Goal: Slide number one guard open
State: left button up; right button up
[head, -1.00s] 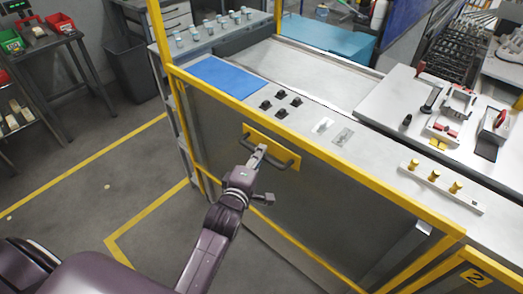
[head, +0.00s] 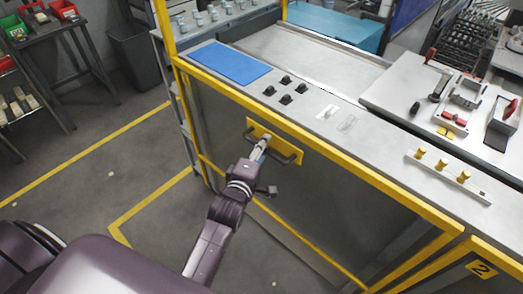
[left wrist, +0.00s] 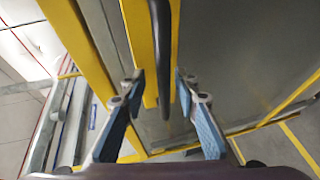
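The guard is a grey panel (head: 330,205) in a yellow frame, standing upright below the bench top. A dark bar handle (head: 288,160) sits on its yellow plate (head: 290,148). The guard looks closed; no number shows on it. My left gripper (head: 262,147) is at the left part of the handle. In the left wrist view the blue-padded fingers of my left gripper (left wrist: 160,90) are spread apart. The handle (left wrist: 161,50) runs between them, with gaps to both fingers. My right gripper is out of view.
A panel marked 2 (head: 482,268) adjoins at the lower right. The bench top holds a blue mat (head: 229,63), black knobs (head: 286,82) and fixtures (head: 465,95). The floor left of the guard is clear, with yellow lines. A bin (head: 138,52) stands behind.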

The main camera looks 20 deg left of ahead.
pick_arm(q)
jog(key=s+r, duration=0.2)
jog(key=s, duration=0.9)
jog(key=shift+s+d, duration=0.3)
jog(key=shift+s, duration=0.1)
jog(key=shift+r, duration=0.1)
jog(key=s+d+f+m+g+h, duration=0.1)
jog(key=s+d+f+m+g, duration=0.2)
jog(key=f, duration=0.9)
jog(key=s+d+f+m+g, duration=0.15)
jog(key=s+f+m, duration=0.3)
jog(key=f, duration=0.85)
jog(key=s+d+f+m+g+h, duration=0.1)
jog(key=s+f+m+g, duration=0.35)
jog(key=f, duration=0.75)
jog(key=s+a+f+m+g, duration=0.2)
jog(key=s+f, duration=0.3)
jog(key=s, duration=0.4)
jog(key=s+a+f+m+g, duration=0.2)
jog(key=s+a+f+m, duration=0.1)
jog(key=s+f, duration=0.3)
jog(key=s+a+f+m+g+y, duration=0.1)
jog(key=s+f, duration=0.4)
jog(key=s, duration=0.6)
jog(key=shift+s+a+f+m+g, duration=0.35)
jog(key=shift+a+m+g, duration=0.15)
jog(key=shift+a+m, duration=0.6)
